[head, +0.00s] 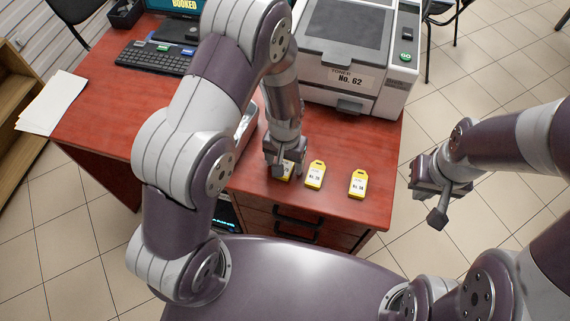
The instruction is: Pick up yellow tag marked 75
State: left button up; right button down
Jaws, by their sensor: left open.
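The middle tag (315,175) and the right tag (358,184) lie flat in the clear, with small "No." print too fine to read surely.
A printer (355,50) labelled "TONER No. 62" stands behind the tags. A keyboard (153,57) and a screen are at the back left. A tray (245,128) is partly hidden by my left arm. White papers (50,103) lie at the far left. The desk right of the tags is bare.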

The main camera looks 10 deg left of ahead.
pick_arm(q)
jog(key=shift+w+f, duration=0.1)
jog(key=shift+f, duration=0.15)
jog(key=c, duration=1.1)
jog(key=shift+r, duration=0.15)
jog(key=shift+c, duration=0.2)
